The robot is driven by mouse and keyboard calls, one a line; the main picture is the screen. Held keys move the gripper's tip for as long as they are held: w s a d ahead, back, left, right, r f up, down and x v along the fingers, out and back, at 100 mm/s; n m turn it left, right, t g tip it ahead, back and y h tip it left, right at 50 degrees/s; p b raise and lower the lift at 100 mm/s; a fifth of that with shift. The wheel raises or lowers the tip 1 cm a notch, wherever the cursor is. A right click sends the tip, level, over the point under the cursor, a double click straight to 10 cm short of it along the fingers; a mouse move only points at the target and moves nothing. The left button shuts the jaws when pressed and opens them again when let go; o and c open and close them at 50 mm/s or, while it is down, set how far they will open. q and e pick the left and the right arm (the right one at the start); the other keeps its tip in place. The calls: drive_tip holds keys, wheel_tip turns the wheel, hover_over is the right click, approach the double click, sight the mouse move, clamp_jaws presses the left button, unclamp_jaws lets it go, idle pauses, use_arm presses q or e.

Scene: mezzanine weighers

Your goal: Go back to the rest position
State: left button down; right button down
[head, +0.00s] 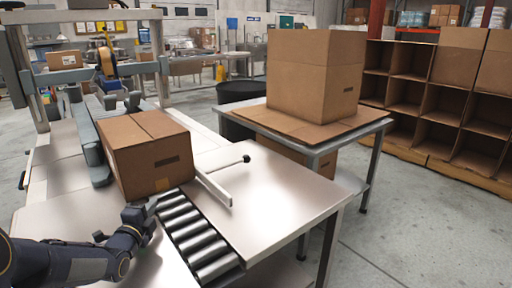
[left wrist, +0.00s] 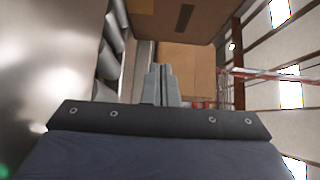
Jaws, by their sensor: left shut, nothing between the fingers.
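My left gripper (head: 142,212) is in the lower left of the head view, just in front of a closed cardboard box on the bench. In the left wrist view its fingers (left wrist: 160,84) are together, with nothing between them. The box (head: 148,160) sits at the start of a short roller strip; its side also shows at the top of the left wrist view (left wrist: 178,18). I cannot tell whether the gripper touches the box. My right gripper is not in view.
The metal bench (head: 275,195) has rollers (head: 195,235) and a rail with a black knob (head: 222,172). A taping frame (head: 85,75) stands behind the box. A side table (head: 325,135) holds a large carton (head: 315,75). Cardboard shelving (head: 440,100) stands right. Floor at lower right is clear.

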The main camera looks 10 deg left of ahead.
use_arm(q)
drive_tip(key=s+d+n+g, duration=0.1)
drive_tip(key=s+d+r+n+g, duration=0.1)
drive_tip(key=s+d+n, duration=0.1)
drive_tip(key=s+d+r+n+g, duration=0.1)
drive_tip(key=shift+s+d+n, duration=0.15)
drive_tip(key=shift+n, duration=0.25)
drive_tip(key=s+d+n+g, duration=0.1)
drive_tip(key=s, duration=0.1)
drive_tip(key=s+d+n+g, duration=0.1)
drive_tip(key=s+d+n, duration=0.1)
drive_tip(key=s, duration=0.1)
drive_tip(key=s+d+n+g, duration=0.1)
drive_tip(key=s+d+n, duration=0.1)
drive_tip(key=s, duration=0.1)
drive_tip(key=shift+d+f+h, duration=0.15)
drive_tip(key=shift+f+h, duration=0.2)
drive_tip(key=shift+h, duration=0.05)
drive_tip(key=s+d+f+n+g+h, duration=0.2)
drive_tip(key=s+d+n+g, duration=0.15)
drive_tip(key=s+d, duration=0.45)
drive_tip(key=s+d+f+n+g+h, duration=0.3)
drive_tip(key=s+d+n, duration=0.15)
drive_tip(key=s, duration=0.65)
wheel_tip(320, 180, up, 31)
drive_tip(key=p, duration=3.1)
drive_tip(key=shift+s+n, duration=0.3)
drive_tip(key=shift+a, duration=0.1)
